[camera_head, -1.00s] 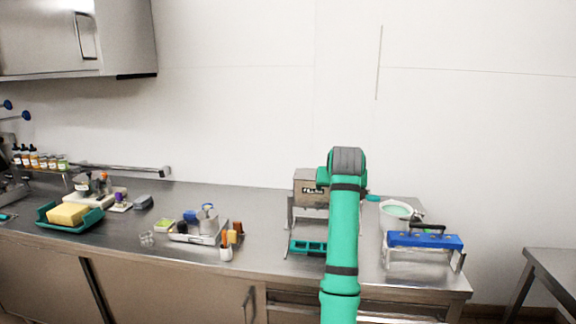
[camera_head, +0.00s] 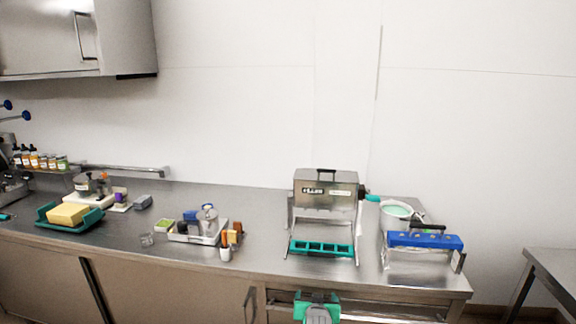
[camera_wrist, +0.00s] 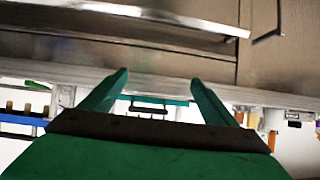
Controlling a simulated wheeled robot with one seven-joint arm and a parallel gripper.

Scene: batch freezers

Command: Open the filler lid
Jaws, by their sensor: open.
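The filler (camera_head: 310,200) is a steel box on a legged stand, on the right part of the counter. Its lid (camera_head: 345,176) is down on the box and has a dark handle (camera_head: 326,171) on top. A teal mould tray (camera_head: 320,248) sits below the filler, and part of it shows between my fingers in the wrist view. My gripper (camera_wrist: 160,78) is open and empty, with its two teal fingers apart, in front of the counter edge. Its body hides most of the filler in the wrist view. In the head view, a teal part of my arm shows low, by the drawers.
A blue mould (camera_head: 426,241) on a metal stand and a white bowl (camera_head: 396,211) stand right of the filler. A white tray (camera_head: 183,238) with small containers is to the left.

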